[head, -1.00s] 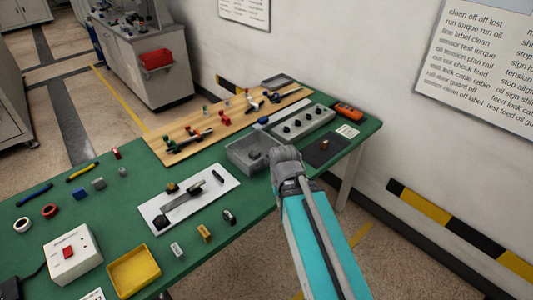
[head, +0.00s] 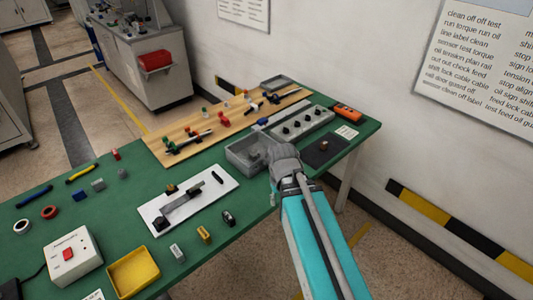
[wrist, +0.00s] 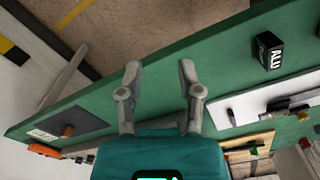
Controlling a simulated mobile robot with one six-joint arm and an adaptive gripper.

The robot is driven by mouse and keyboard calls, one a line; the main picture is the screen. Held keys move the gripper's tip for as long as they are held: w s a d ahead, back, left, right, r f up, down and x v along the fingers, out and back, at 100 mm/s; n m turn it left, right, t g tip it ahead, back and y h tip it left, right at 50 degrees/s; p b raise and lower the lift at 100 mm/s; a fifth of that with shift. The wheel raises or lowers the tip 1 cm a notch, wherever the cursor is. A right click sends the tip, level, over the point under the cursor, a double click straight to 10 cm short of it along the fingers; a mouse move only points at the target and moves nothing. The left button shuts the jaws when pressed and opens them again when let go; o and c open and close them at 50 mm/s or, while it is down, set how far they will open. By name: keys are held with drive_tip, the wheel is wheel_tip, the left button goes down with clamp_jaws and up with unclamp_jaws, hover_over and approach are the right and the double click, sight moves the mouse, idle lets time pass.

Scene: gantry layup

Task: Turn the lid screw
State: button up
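My gripper (wrist: 159,78) is open and empty in the wrist view, its two grey fingers apart above the green table top. A dark plate (head: 334,151) with a small brass-coloured knob (head: 324,145) lies near the right end of the table. The plate (wrist: 88,122) and knob (wrist: 68,131) also show at the lower left of the wrist view, apart from the fingers. I cannot tell for sure which part is the lid screw.
A grey tray (head: 236,164) stands beside my arm. A white board (head: 156,214) with a dark tool lies to the left, near a black block (wrist: 261,55) marked ALU. A grey panel with several knobs (head: 307,124) and an orange device (head: 346,111) sit behind. The wall is close behind.

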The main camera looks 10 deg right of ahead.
drive_tip(key=shift+o, duration=0.5)
drive_tip(key=w+r+n+p, duration=0.5)
drive_tip(key=w+n, duration=0.4)
drive_tip(key=w, duration=0.3)
drive_tip(key=shift+w+d+r+n+p, duration=0.3)
drive_tip(key=shift+r+n, duration=0.1)
drive_tip(key=shift+r, duration=0.1)
drive_tip(key=w+r+n+p, duration=0.2)
drive_tip(key=w+n, duration=0.3)
drive_tip(key=w, duration=0.1)
drive_tip(key=w+d+r+n+p, duration=0.1)
drive_tip(key=w+r+n+p, duration=0.2)
drive_tip(key=w+n, duration=0.3)
drive_tip(key=shift+w+r+p, duration=0.3)
drive_tip(key=shift+w, duration=0.05)
drive_tip(key=shift+f, duration=0.2)
wheel_tip(320, 180, down, 14)
drive_tip(key=b, duration=1.3)
drive_tip(key=shift+r+b, duration=0.25)
drive_tip(key=shift+b, duration=0.15)
clamp_jaws()
